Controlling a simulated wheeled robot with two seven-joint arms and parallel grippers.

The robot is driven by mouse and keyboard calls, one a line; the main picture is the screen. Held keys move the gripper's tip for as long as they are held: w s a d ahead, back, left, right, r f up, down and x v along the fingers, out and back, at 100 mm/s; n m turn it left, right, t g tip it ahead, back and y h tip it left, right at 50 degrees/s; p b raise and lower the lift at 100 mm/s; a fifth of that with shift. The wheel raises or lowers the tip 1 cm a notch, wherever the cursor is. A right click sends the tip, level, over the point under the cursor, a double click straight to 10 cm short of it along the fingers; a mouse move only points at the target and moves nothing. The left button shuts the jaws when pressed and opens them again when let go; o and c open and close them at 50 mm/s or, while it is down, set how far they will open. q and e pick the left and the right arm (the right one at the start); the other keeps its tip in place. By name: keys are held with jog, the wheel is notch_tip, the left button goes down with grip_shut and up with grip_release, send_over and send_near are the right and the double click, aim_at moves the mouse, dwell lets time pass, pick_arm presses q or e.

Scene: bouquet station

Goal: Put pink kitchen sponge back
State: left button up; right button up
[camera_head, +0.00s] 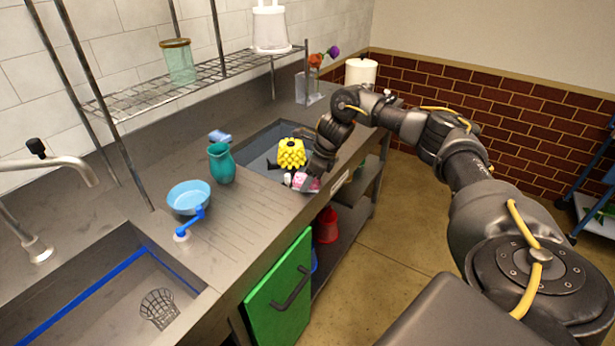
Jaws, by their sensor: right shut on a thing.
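The pink kitchen sponge (311,185) is at the front edge of the counter, beside the far basin. My right gripper (304,180) reaches down from the right and is shut on the sponge. The fingers and wrist hide part of the sponge, and I cannot tell whether it touches the counter. My left gripper is not in view.
A yellow bumpy object (291,153) is in the far basin (258,150), just behind my right gripper. A teal vase (221,164), a blue sponge-like block (219,136) and a light-blue bowl (188,196) stand left of it. A wire shelf (135,98) overhangs the back.

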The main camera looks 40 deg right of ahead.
jog(key=shift+f, duration=0.15)
jog(key=o, duration=1)
jog(key=shift+o, duration=0.2)
jog(key=shift+r, duration=0.25)
jog(key=b+v, duration=0.1)
jog(key=v, duration=0.5)
jog(key=shift+s+d+r, duration=0.1)
jog(key=shift+s+r, duration=0.05)
jog(key=p+v, duration=0.1)
jog(key=v, duration=0.4)
jog(key=shift+s+r, duration=0.1)
jog(key=shift+r, duration=0.1)
